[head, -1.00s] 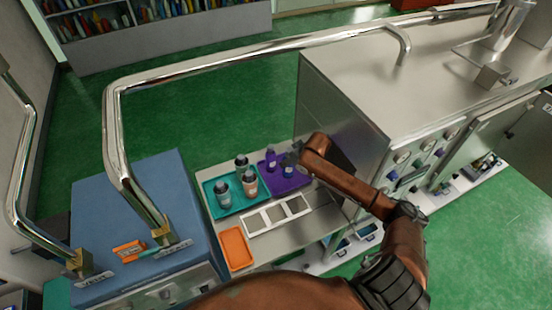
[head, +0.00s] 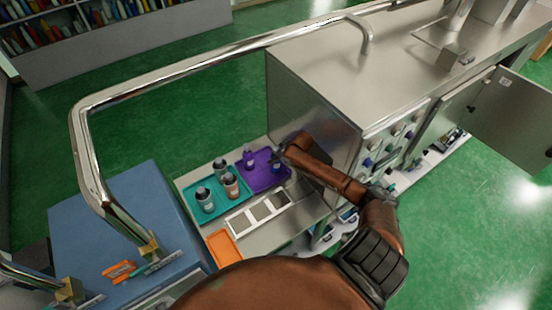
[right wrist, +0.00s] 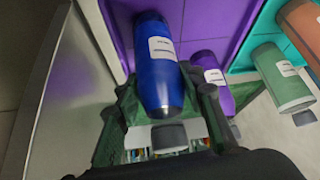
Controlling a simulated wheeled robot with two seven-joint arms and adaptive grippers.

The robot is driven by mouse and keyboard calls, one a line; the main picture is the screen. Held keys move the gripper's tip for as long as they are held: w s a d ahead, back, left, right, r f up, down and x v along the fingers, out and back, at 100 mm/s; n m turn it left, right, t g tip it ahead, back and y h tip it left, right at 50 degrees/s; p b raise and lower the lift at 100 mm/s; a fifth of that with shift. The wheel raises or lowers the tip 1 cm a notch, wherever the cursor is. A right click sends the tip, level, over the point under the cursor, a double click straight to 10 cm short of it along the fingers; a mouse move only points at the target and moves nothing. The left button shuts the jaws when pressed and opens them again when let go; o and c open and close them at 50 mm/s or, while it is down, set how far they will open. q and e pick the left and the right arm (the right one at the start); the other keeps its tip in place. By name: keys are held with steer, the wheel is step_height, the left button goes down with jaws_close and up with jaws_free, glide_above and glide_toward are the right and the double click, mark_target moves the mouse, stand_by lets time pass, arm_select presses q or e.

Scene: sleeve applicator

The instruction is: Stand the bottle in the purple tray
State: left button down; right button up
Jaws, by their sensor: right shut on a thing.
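The purple tray (head: 262,185) lies on the metal worktop beside the steel cabinet; it also fills the top of the right wrist view (right wrist: 222,22). My right gripper (right wrist: 168,98) is shut on a blue bottle (right wrist: 160,72) with a white label and grey cap. In the head view the blue bottle (head: 276,167) shows at the tray's right part, partly hidden by my right gripper (head: 281,158). It looks upright over the tray; I cannot tell whether its base touches. A purple bottle (head: 248,158) stands in the tray to its left. My left gripper is not in view.
A teal tray (head: 188,196) with several bottles stands left of the purple one. A white frame with openings (head: 240,221) and an orange tray (head: 222,247) lie in front. The cabinet's side wall (head: 312,125) rises close behind my right gripper.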

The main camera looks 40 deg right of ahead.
steer(key=shift+f, duration=0.3)
steer(key=o, duration=1.4)
steer(key=shift+f, duration=0.15)
steer(key=b+v, duration=0.1)
steer(key=v, duration=1.1)
